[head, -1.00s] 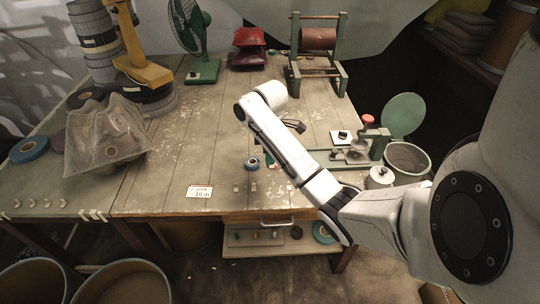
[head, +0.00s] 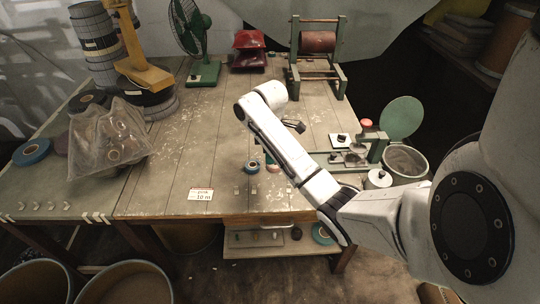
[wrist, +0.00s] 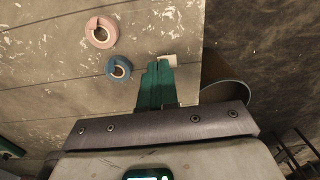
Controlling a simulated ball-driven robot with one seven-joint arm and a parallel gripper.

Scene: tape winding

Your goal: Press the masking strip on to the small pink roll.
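The small pink roll (wrist: 101,32) lies flat on the wooden table, at the upper left of the wrist view. In the head view the pink roll (head: 273,168) shows beside my gripper. My gripper (wrist: 158,66) has its green fingers close together, to the right of the roll in the wrist view and apart from it. A short white masking strip (wrist: 169,60) shows at the fingertips and appears pinched between them. In the head view my gripper (head: 269,158) is partly hidden by my arm and the strip cannot be made out.
A small blue roll (wrist: 118,68) lies close to the pink one. Pale tabs (head: 237,190) sit near the table's front edge. A card (head: 200,194) marked "pink 10 m" lies to the left. A metal device with a green disc (head: 402,117) stands at right.

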